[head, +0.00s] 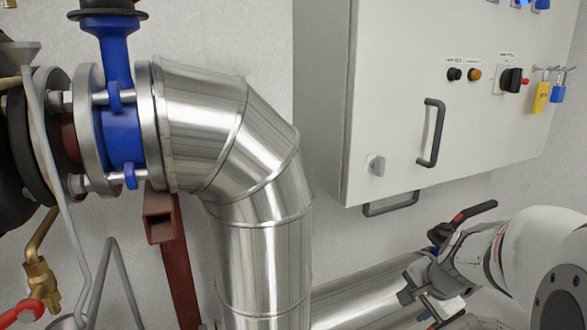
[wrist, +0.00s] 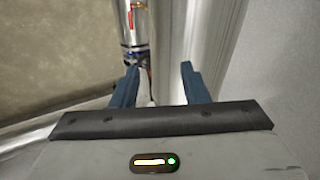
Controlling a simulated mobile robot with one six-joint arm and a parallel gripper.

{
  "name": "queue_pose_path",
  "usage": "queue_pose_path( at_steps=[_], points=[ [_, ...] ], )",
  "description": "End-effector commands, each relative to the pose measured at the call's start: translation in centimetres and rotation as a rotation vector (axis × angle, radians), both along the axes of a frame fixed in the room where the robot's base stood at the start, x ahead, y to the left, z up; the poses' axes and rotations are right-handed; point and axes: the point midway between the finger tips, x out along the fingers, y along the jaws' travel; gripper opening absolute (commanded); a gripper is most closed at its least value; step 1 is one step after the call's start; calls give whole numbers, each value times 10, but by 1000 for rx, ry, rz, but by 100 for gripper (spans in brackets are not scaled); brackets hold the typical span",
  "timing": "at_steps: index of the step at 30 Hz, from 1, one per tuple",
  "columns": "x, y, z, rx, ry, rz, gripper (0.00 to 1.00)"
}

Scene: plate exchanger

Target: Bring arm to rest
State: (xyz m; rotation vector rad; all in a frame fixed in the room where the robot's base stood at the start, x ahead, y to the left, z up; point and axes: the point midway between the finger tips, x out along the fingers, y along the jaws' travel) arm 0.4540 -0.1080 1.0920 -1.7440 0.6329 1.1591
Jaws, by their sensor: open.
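My gripper (head: 418,302) is at the lower right in the head view, at the end of my white arm, in front of a silver pipe. In the wrist view my gripper (wrist: 160,82) shows two dark blue fingers standing apart with nothing between them. Beyond the fingertips a silver pipe with a small red handle (wrist: 131,14) shows at the top. Whether any finger touches a pipe cannot be told.
A large silver pipe elbow (head: 258,165) fills the middle of the head view, beside a blue valve (head: 122,135). A grey control cabinet (head: 400,95) with a black handle (head: 431,133) hangs above my arm. A black lever (head: 468,215) with a red mark rises close behind my gripper.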

Motion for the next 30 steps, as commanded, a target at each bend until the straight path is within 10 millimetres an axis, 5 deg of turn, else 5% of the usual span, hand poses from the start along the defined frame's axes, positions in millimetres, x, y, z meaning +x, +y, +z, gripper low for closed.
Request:
queue_pose_path(
  at_steps=[1,3,12,18,30],
  points=[
    [-14,22,33,-50,-6,118,41],
    [-36,47,56,-116,0,278,41],
    [-130,104,125,-391,26,842,41],
    [-158,109,135,-479,41,993,41],
    [-161,109,134,-488,44,1007,41]
  ],
)
